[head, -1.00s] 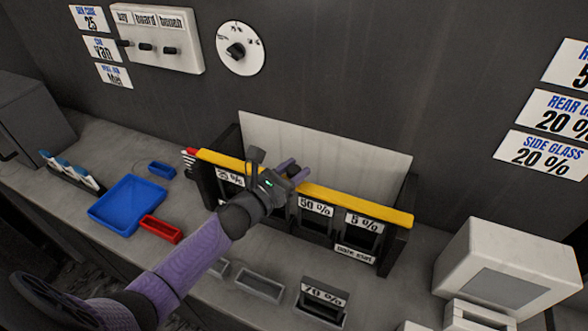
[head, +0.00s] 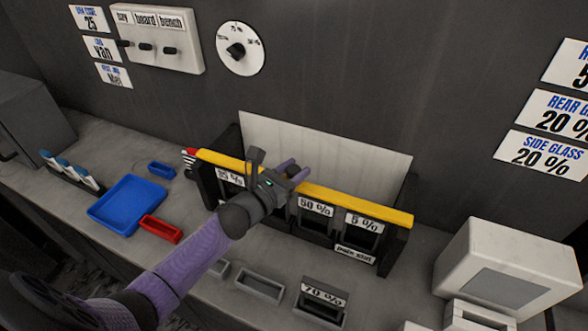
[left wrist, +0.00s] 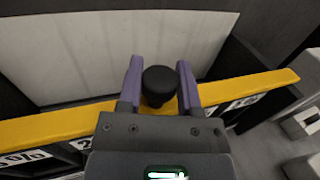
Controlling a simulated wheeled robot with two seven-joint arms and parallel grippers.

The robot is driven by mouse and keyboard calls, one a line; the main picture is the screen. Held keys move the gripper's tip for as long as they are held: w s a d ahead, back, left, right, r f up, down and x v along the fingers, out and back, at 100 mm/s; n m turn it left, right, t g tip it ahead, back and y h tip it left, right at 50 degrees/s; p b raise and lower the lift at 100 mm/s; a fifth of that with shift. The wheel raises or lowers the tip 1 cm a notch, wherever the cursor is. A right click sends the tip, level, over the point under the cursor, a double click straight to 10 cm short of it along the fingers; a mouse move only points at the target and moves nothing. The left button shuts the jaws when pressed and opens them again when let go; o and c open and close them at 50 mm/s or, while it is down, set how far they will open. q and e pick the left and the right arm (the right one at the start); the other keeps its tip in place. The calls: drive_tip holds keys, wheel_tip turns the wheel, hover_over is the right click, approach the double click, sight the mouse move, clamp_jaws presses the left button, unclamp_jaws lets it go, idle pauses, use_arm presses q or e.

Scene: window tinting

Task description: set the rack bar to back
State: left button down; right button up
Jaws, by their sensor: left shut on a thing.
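The yellow rack bar (head: 350,205) lies across the front of a dark rack with labelled slots. In the left wrist view the bar (left wrist: 52,125) carries a black round knob (left wrist: 159,85). My left gripper (head: 292,169) is over the middle of the bar. In the left wrist view the purple fingers (left wrist: 160,66) stand on both sides of the knob, and the gripper is shut on it. The gripper hides part of the bar and a slot label in the head view. My right gripper is not in view.
A pale panel (head: 330,150) stands behind the bar. A blue tray (head: 127,203) and red tray (head: 161,229) are on the bench at left. A white box-shaped device (head: 508,272) stands at right. The slot labelled 70 % (head: 322,300) is in front.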

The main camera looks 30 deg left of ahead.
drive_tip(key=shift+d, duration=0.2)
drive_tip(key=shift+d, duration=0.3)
use_arm(q)
drive_tip(key=shift+w+f+b, duration=0.15)
drive_tip(key=shift+w+b, duration=0.2)
drive_tip(key=w+b, duration=0.5)
drive_tip(key=w, duration=0.3)
drive_tip(key=shift+a+r, duration=0.2)
drive_tip(key=shift+a, duration=0.1)
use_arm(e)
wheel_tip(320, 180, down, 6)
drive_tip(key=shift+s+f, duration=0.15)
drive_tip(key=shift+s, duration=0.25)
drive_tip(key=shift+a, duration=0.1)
